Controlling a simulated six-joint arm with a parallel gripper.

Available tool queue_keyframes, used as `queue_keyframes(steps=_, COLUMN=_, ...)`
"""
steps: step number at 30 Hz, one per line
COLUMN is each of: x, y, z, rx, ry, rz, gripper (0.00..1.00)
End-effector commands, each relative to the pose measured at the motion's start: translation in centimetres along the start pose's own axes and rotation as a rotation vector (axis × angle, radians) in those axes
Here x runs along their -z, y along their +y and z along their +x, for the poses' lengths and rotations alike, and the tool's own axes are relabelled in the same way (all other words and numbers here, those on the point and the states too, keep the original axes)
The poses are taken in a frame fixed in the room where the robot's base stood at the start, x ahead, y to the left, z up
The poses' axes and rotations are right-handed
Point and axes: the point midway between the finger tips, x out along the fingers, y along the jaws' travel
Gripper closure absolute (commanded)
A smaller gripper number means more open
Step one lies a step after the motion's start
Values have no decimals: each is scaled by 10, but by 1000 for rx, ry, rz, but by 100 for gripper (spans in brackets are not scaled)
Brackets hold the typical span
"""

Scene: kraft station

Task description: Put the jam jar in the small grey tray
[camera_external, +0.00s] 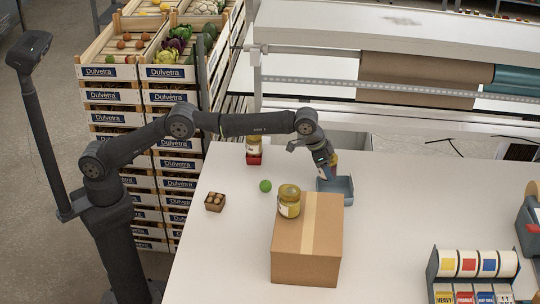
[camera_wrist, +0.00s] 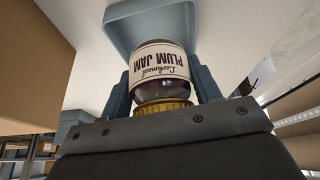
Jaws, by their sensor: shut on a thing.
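The jam jar (camera_wrist: 160,66), dark with a white "Plum Jam" label and a gold lid, is between my fingers in the wrist view. My gripper (camera_wrist: 160,92) is shut on it near the lid end. In the external view my gripper (camera_external: 327,168) points down over the small grey tray (camera_external: 347,188), and the jar is mostly hidden there. The tray (camera_wrist: 118,18) also shows just beyond the jar in the wrist view. I cannot tell whether the jar touches the tray floor.
A cardboard box (camera_external: 307,245) with a yellowish jar (camera_external: 289,202) on top stands in front of the tray. Another jar (camera_external: 253,144) sits on a red block (camera_external: 254,158). A green ball (camera_external: 265,186) and a small brown carton (camera_external: 215,202) lie to the left.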

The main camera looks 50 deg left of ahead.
Motion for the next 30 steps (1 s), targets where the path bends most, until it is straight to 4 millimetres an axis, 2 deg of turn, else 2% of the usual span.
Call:
queue_keyframes(steps=11, x=-15, y=0, z=35, rx=0, ry=3, rz=0, gripper=77)
queue_keyframes(steps=26, x=-17, y=0, z=42, rx=-1, ry=4, rz=0, gripper=77)
queue_keyframes(steps=27, x=-18, y=0, z=43, rx=0, ry=3, rz=0, gripper=37)
queue_keyframes(steps=30, x=-18, y=0, z=43, rx=0, ry=2, rz=0, gripper=21)
